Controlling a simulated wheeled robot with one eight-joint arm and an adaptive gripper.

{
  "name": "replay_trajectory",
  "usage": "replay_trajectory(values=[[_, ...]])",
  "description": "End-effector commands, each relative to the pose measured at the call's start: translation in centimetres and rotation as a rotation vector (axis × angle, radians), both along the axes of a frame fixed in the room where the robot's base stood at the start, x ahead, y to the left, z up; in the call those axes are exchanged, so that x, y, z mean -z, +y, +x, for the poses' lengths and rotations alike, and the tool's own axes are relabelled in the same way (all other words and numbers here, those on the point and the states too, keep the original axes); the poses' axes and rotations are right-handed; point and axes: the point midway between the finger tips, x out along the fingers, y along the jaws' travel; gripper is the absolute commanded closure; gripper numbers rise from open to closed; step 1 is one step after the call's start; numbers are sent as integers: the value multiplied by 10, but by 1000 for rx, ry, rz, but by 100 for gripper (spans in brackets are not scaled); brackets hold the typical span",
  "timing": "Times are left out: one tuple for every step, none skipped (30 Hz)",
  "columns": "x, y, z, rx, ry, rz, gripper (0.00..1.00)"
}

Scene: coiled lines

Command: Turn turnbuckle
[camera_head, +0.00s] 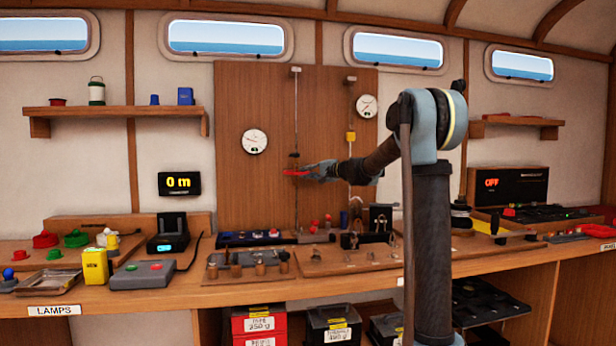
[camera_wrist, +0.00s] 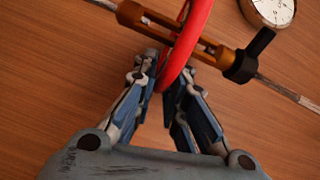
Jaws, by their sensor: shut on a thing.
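The turnbuckle (camera_wrist: 222,56) shows in the wrist view as a bronze open-sided body with a black end piece and a metal rod running out to the right. A red curved bar (camera_wrist: 191,40) crosses its middle; whether it passes through the slot I cannot tell. My gripper (camera_wrist: 168,78) is shut on the lower part of the red bar, just below the turnbuckle. In the head view my gripper (camera_head: 308,172) is at the left vertical line (camera_head: 296,110) on the wooden panel, with the red bar (camera_head: 294,173) sticking out left. The turnbuckle is small and partly hidden there.
A round white gauge (camera_head: 254,141) is left of the line; another gauge (camera_head: 367,106) is at upper right. A second line carries a yellow block (camera_head: 351,136). The bench (camera_head: 180,294) below holds several tools and pegs. A display (camera_head: 179,183) reads 0 m.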

Motion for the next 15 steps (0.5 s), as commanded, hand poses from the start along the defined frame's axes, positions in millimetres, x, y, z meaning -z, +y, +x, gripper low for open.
replay_trajectory(values=[[3,-1,4,-39,-2,-7,100],[3,0,5,-65,-1,-7,100],[3,1,6,-97,-1,-8,100],[3,2,7,-121,-1,-8,100],[3,3,8,-143,-1,-8,100],[4,3,9,-173,-1,-9,100],[4,4,10,-193,-1,-9,100],[4,5,10,-213,-1,-9,100],[4,6,11,-238,-1,-9,100],[4,7,11,-256,-1,-10,100],[4,7,12,-271,-1,-10,100],[4,8,13,-292,-1,-10,100],[4,9,13,-305,-1,-10,100],[4,9,13,-317,-1,-10,100],[4,10,13,-332,-1,-9,100]])
